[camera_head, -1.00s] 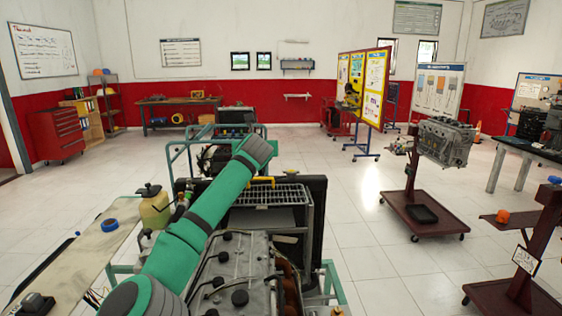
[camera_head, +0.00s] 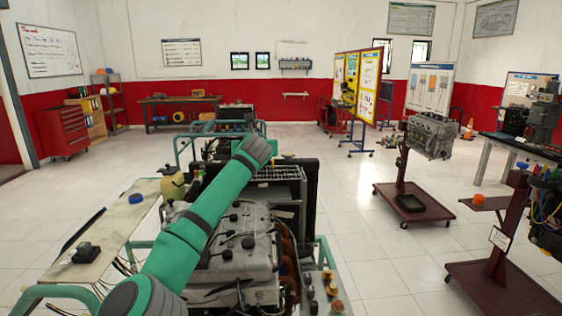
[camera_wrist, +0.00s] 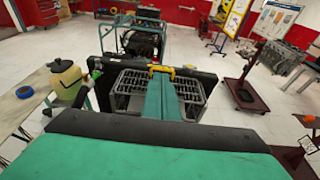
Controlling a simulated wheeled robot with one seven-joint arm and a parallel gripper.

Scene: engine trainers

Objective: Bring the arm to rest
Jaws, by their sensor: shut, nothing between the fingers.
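The trainer's engine (camera_head: 235,240) sits below my arm. A bench (camera_head: 110,225) with blue tape and a yellowish jug (camera_wrist: 66,80) stand to the left. An engine on a red stand (camera_head: 415,195) is at right. Open floor lies between them.

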